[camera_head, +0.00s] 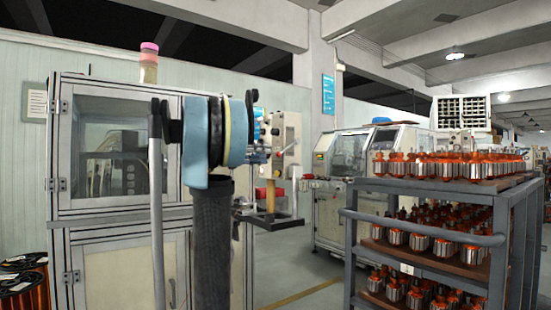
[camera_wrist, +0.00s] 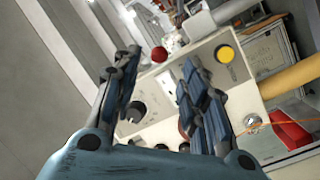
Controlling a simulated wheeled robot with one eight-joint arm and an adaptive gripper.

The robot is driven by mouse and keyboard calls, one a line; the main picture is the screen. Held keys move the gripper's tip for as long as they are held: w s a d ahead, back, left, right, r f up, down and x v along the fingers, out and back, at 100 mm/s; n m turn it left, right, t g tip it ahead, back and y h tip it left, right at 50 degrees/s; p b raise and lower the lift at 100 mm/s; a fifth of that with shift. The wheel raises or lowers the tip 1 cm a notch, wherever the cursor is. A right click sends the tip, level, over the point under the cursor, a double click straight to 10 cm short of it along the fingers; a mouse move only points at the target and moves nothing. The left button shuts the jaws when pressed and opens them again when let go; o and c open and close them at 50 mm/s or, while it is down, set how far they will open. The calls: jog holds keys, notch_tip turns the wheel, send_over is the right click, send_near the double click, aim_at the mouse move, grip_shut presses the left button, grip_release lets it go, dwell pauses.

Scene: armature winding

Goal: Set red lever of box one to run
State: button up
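A pale control box (camera_wrist: 205,65) fills the middle of the wrist view, tilted in the picture. A red ball-shaped knob (camera_wrist: 159,54), possibly the lever's end, shows at its upper left edge, between my fingertips in the picture. I cannot tell its setting or whether it is touched. The box face carries a yellow button (camera_wrist: 225,54) and a dark round knob (camera_wrist: 137,111). My gripper (camera_wrist: 160,72) is open, its blue-black fingers spread in front of the box. In the head view a pale box (camera_head: 287,140) with a small red knob stands beyond my arm, which hides much of the gripper.
A rack (camera_head: 430,215) with several orange-topped armatures stands at the right. A glazed machine cabinet (camera_head: 120,207) is at the left, with copper wire spools (camera_head: 22,285) beside it. A small tray (camera_head: 270,220) is below the box. A red object (camera_wrist: 290,130) lies lower right in the wrist view.

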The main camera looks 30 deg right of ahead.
aim_at(278, 153)
jog(key=d, duration=0.2)
jog(key=s+d, duration=0.1)
jog(key=d, duration=0.4)
jog(key=shift+s, duration=0.15)
